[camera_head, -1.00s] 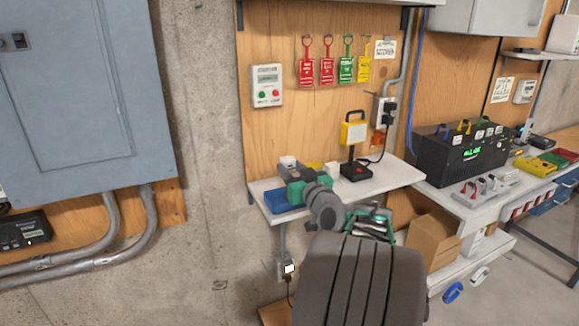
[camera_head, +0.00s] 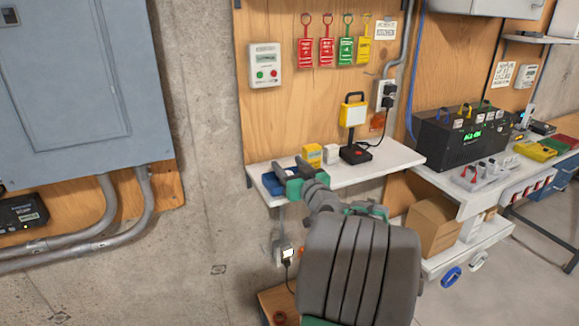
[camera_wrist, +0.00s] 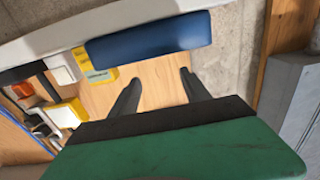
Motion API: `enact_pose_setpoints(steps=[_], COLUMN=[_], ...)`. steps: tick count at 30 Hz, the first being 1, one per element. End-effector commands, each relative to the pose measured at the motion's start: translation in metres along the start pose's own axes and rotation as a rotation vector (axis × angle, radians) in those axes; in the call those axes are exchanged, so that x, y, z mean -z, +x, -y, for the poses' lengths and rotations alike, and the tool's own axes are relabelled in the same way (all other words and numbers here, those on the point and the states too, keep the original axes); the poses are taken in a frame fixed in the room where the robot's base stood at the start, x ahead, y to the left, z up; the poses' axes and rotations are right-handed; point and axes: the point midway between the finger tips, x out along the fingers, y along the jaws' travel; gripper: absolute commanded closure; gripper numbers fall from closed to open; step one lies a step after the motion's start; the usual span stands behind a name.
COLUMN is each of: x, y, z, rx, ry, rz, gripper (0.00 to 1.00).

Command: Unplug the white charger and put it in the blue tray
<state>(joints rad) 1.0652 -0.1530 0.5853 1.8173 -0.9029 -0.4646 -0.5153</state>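My gripper (camera_head: 291,171) is open at the left end of the white shelf, by the blue tray (camera_head: 274,184). In the wrist view, nothing is between its spread fingers (camera_wrist: 157,90), and the blue tray (camera_wrist: 150,38) shows from its side. The inside of the tray is hidden, so I cannot tell whether a charger lies in it. A small white block (camera_head: 288,253) with a dark cord sits at the low wall outlet. I cannot tell whether this is the white charger.
On the shelf (camera_head: 395,157) stand a yellow box (camera_head: 313,154), a white box (camera_head: 331,154) and a yellow-and-black lamp (camera_head: 353,125). Black plugs (camera_head: 388,97) fill the upper outlet. A grey cabinet (camera_head: 75,90) is on the left wall.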

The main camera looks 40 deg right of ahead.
Motion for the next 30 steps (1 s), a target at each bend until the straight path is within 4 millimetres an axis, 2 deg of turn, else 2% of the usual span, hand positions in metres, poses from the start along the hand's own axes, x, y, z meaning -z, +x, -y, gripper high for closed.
enact_pose_setpoints(steps=[10,14,21,24,30], x=[-0.001,-0.002,-0.002,-0.001,0.000], y=[-0.003,-0.023,-0.069,-0.077,-0.078], z=[-0.001,-0.002,-0.002,-0.001,0.000], rx=[-0.001,-0.005,-0.005,-0.003,0.000], ry=[0.000,0.000,-0.001,-0.001,0.000], rz=[0.000,-0.002,0.000,-0.001,0.000], gripper=[0.39,0.39,0.39,0.39,0.39])
